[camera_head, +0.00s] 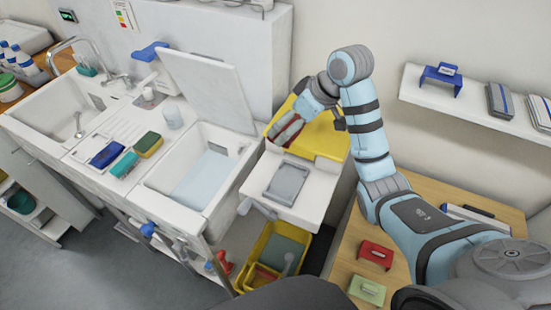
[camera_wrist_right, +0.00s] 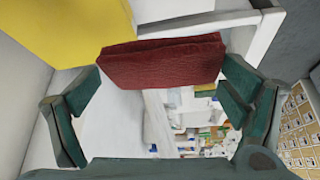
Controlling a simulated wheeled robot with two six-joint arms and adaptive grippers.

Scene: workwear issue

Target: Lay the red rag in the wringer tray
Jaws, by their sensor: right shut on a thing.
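My right gripper (camera_head: 284,132) is over the yellow panel (camera_head: 327,140) behind the white wringer unit. In the right wrist view, my right gripper (camera_wrist_right: 160,76) is shut on the folded red rag (camera_wrist_right: 162,60), which spans between its two green fingers. A shallow grey tray (camera_head: 285,199), which looks like the wringer tray, lies on top of the white unit, nearer than the gripper, and looks empty. The rag is apart from this tray. My left gripper is not in view.
A sink (camera_head: 236,142) with a raised lid (camera_head: 208,88) stands left of the wringer unit. A grey crank handle (camera_head: 256,208) juts from the unit's front left. A yellow bucket (camera_head: 262,252) is below. A wooden table (camera_head: 345,250) with red and green items is at right.

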